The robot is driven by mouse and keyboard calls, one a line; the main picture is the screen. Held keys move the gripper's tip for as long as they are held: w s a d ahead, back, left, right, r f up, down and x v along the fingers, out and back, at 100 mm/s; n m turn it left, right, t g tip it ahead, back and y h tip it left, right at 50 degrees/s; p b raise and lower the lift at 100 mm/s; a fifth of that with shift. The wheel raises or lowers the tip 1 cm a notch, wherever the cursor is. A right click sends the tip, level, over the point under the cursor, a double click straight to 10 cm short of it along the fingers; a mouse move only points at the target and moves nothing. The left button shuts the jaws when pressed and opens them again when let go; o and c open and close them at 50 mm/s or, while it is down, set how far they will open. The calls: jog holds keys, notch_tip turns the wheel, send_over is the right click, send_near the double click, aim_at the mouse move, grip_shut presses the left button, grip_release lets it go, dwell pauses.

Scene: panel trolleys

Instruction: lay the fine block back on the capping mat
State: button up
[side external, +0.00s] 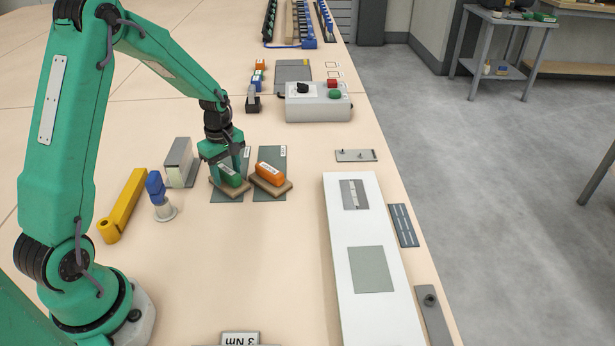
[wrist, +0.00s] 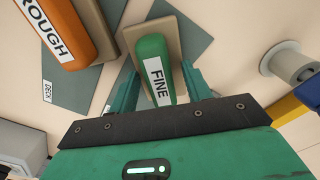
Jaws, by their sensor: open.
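The fine block is a green grip labelled FINE on a tan base; it shows in the wrist view (wrist: 153,60) and in the side view (side external: 231,176). It lies at an angle on a grey-green mat (side external: 227,198), which also shows in the wrist view (wrist: 197,38). That mat's label is mostly hidden, so I cannot read whether it is the capping mat. My gripper (wrist: 160,85) is open, with one finger on each side of the green grip. In the side view my gripper (side external: 228,170) is low over the block and partly covers it.
The orange ROUGH block (side external: 270,174) sits close on the right, on a mat labelled DECK (side external: 272,154). A grey-and-white block (side external: 180,162), a blue-topped item (side external: 156,187) and a yellow tool (side external: 124,205) stand left. A white panel (side external: 356,225) lies right.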

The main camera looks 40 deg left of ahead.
aim_at(227, 170)
notch_tip(227, 170, up, 12)
dwell(0.6)
dwell(0.4)
jog(key=shift+d+r, duration=0.1)
jog(key=s+d+r+m+t, duration=0.3)
jog(key=s+d+r+m, duration=0.5)
jog(key=d+r, duration=0.1)
jog(key=s+d+r+m+t, duration=0.1)
jog(key=s+d+m+t, duration=0.1)
jog(key=s+d+m, duration=0.4)
jog(key=shift+s+d+m+t, duration=0.25)
jog(key=shift+s+m+t, duration=0.05)
jog(key=shift+s+m, duration=1.85)
jog(key=shift+s+r, duration=0.1)
jog(key=shift+s, duration=0.05)
